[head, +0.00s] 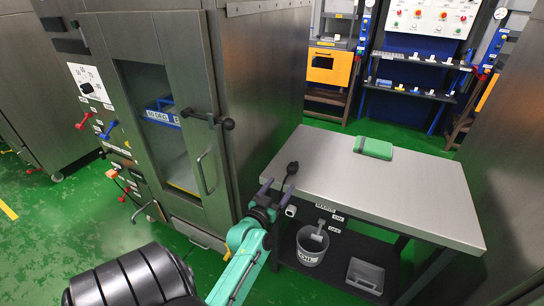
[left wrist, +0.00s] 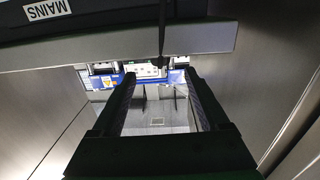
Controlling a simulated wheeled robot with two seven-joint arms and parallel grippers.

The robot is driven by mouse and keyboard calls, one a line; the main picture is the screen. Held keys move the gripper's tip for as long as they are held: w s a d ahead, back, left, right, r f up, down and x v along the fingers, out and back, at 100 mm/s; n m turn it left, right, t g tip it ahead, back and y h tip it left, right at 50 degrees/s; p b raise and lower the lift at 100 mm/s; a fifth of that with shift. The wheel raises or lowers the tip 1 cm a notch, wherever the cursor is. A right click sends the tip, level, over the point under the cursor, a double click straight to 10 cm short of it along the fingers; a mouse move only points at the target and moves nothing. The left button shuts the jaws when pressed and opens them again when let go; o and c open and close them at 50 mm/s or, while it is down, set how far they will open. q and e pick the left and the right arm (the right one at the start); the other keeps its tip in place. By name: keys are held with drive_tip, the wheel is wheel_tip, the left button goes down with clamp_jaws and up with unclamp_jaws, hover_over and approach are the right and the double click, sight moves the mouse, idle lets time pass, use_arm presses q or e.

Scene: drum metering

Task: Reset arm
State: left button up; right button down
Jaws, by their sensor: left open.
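My left gripper (head: 279,187) is at the left front corner of the steel-topped table (head: 400,190). Its two dark fingers are apart with nothing seen between them. In the left wrist view my left gripper (left wrist: 159,77) also shows open, its fingers pointing toward a pale table edge (left wrist: 190,42). My teal left arm comes up from the bottom of the head view. My right gripper is not in view.
A steel cabinet (head: 262,90) with a windowed door stands left of the table. A green case (head: 373,148) lies at the table's back. A bucket (head: 311,246) and a grey bin (head: 366,274) stand on the lower shelf. Most of the table top is clear.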

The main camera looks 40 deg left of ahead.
use_arm(q)
drive_tip(key=v, duration=0.5)
drive_tip(key=shift+s+d, duration=0.1)
drive_tip(key=shift+s, duration=0.1)
drive_tip(key=s+d+f+m+g+h+p, duration=0.15)
drive_tip(key=d+f, duration=0.25)
drive_tip(key=f, duration=0.4)
drive_tip(key=s+d+f+g+h+p, duration=0.1)
drive_tip(key=s+d+f+g+h, duration=0.15)
drive_tip(key=f, duration=0.65)
drive_tip(key=s+d+f+m+g+h+p, duration=0.1)
drive_tip(key=s+d+f+g, duration=0.25)
drive_tip(key=f, duration=0.45)
drive_tip(key=s+d+f+m+g+p, duration=0.1)
drive_tip(key=s+f+g, duration=0.3)
drive_tip(key=s, duration=0.8)
drive_tip(key=s+d+f+m+g+p, duration=0.1)
drive_tip(key=s+f+g, duration=0.3)
drive_tip(key=s+f, duration=0.5)
drive_tip(key=s+m, duration=0.1)
drive_tip(key=s, duration=0.2)
drive_tip(key=shift+s+d+f+g, duration=0.15)
drive_tip(key=shift+s+d+g, duration=0.15)
drive_tip(key=shift+d+g, duration=0.1)
